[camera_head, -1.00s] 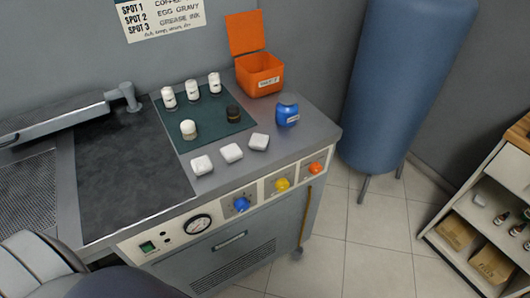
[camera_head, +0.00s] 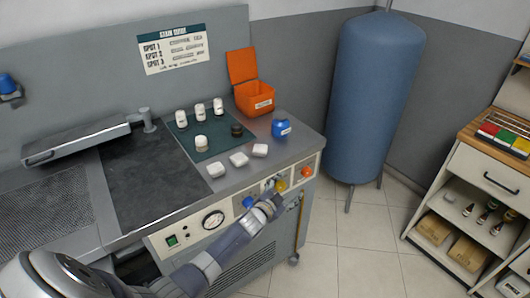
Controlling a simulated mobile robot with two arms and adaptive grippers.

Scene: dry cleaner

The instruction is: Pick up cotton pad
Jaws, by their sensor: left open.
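Three white cotton pads lie in a row on the grey worktop near its front edge: a left one (camera_head: 216,170), a middle one (camera_head: 239,159) and a right one (camera_head: 260,150). My left arm comes in from the lower left. My left gripper (camera_head: 274,190) is open and empty in front of the control panel, lower in the picture than the pads and apart from them. It partly covers the panel's knobs. My right gripper is out of view.
A green mat (camera_head: 208,137) with white bottles and a dark jar lies behind the pads. A blue jar (camera_head: 281,128) and an open orange bin (camera_head: 255,97) stand nearby. A blue tank (camera_head: 373,95) and a shelf unit (camera_head: 475,185) stand to the right.

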